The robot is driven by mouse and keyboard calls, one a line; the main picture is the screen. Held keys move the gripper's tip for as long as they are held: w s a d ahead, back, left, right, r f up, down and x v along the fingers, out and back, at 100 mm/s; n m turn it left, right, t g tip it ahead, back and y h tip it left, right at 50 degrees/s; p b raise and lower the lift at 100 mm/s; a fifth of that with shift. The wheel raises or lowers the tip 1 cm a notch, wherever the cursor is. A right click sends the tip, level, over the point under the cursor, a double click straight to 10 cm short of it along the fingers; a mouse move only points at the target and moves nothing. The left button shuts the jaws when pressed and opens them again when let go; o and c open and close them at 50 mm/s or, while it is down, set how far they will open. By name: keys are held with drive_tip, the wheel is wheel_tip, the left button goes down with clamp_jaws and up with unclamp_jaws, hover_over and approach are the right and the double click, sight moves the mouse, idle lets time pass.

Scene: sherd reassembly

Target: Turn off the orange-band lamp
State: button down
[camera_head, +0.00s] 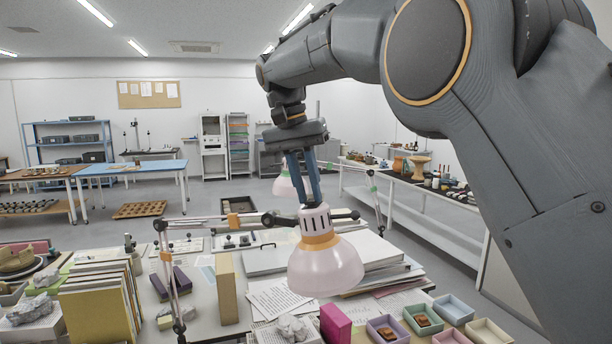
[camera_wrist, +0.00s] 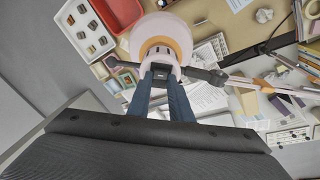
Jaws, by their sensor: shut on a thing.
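The orange-band lamp (camera_head: 326,268) has a pale pink shade with an orange band near its top and hangs on a jointed arm over the table. In the wrist view the lamp (camera_wrist: 162,30) is seen from above. My gripper (camera_head: 308,202) reaches down from above, with its blue fingers closed at the top of the lamp head. In the wrist view my gripper (camera_wrist: 161,75) meets a dark part on top of the lamp head. Whether the lamp is lit cannot be told. A second lamp with a pinkish shade (camera_head: 284,187) stands behind, partly hidden by my gripper.
The table is crowded. Yellow folders (camera_head: 97,300) stand at left, a stack of papers (camera_head: 372,250) lies behind the lamp, and small coloured boxes (camera_head: 422,318) sit at right. The lamp's arm (camera_head: 168,262) runs to the left. A pink block (camera_head: 336,323) stands in front.

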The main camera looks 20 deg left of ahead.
drive_tip(key=shift+w+r+p, duration=0.1)
drive_tip(key=shift+r+p, duration=0.15)
drive_tip(key=shift+p, duration=0.2)
drive_tip(key=shift+w+g+p, duration=0.1)
drive_tip(key=shift+g+p, duration=0.3)
drive_tip(key=shift+p, duration=0.05)
drive_tip(key=shift+w+a+f+g, duration=0.1)
drive_tip(key=shift+w+f+g, duration=0.1)
drive_tip(key=shift+g, duration=0.3)
drive_tip(key=c, duration=1.6)
unclamp_jaws()
drive_tip(key=shift+s, duration=0.15)
